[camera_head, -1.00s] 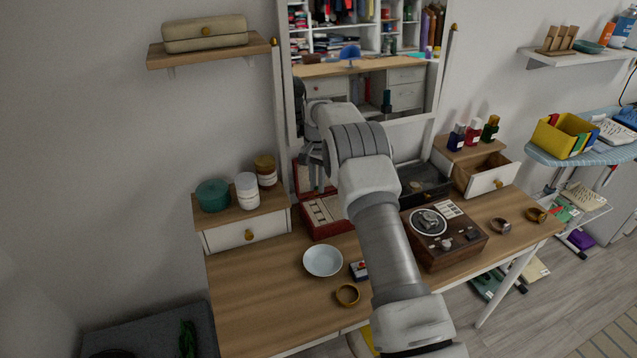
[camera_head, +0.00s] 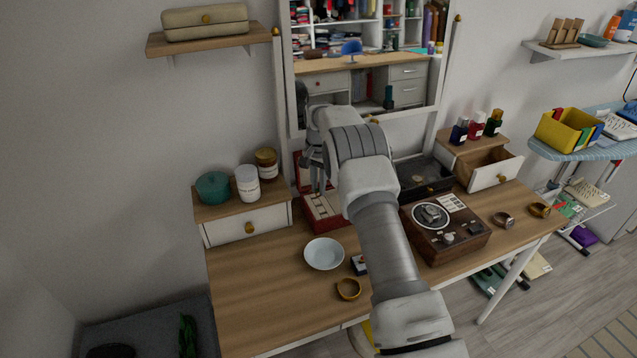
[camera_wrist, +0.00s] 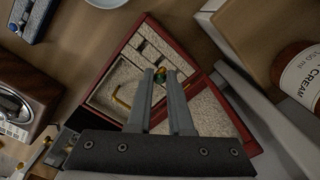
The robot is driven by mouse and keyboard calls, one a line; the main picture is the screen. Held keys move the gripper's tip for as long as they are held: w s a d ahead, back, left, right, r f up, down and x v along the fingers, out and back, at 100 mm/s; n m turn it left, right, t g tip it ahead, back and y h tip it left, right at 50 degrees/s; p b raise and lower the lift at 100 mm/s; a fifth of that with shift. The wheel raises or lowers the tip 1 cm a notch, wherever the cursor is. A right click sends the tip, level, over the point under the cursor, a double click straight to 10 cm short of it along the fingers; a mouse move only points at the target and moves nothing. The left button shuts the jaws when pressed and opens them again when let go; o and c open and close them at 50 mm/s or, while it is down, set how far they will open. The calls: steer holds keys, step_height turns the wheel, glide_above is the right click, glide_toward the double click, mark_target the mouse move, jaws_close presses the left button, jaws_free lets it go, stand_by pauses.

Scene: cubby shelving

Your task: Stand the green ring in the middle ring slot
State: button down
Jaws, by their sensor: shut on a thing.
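My gripper (camera_wrist: 164,84) is shut on the green ring (camera_wrist: 160,75), a small gold band with a green stone held between the fingertips in the wrist view. It is over the open red jewellery box (camera_wrist: 197,71), whose pale lining has several dark slots (camera_wrist: 150,46) near the fingertips. I cannot tell whether the ring touches the lining. A gold piece (camera_wrist: 121,97) lies in another compartment of the box. In the head view, my gripper (camera_head: 321,190) is above the red box (camera_head: 325,224), largely hiding its inside; the ring is too small to see there.
A pale bowl (camera_head: 324,253), a small dark blue box (camera_head: 359,264) and a gold bangle (camera_head: 348,289) are in front of the jewellery box. A brown device (camera_head: 445,228) stands to the right. Jars (camera_head: 247,182) stand on a small drawer unit to the left. The front left tabletop is clear.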

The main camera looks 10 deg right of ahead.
mark_target(318, 192)
steer(key=shift+f+b, duration=0.4)
steer(key=shift+f, duration=0.75)
steer(key=shift+f+b, duration=0.75)
steer(key=shift+f, duration=0.35)
stand_by(0.8)
steer(key=c, duration=0.8)
jaws_free()
steer(key=shift+o, duration=0.2)
steer(key=shift+r, duration=0.1)
step_height(318, 192, up, 17)
steer(key=p, duration=0.1)
steer(key=shift+p, duration=0.4)
steer(key=shift+r, duration=0.1)
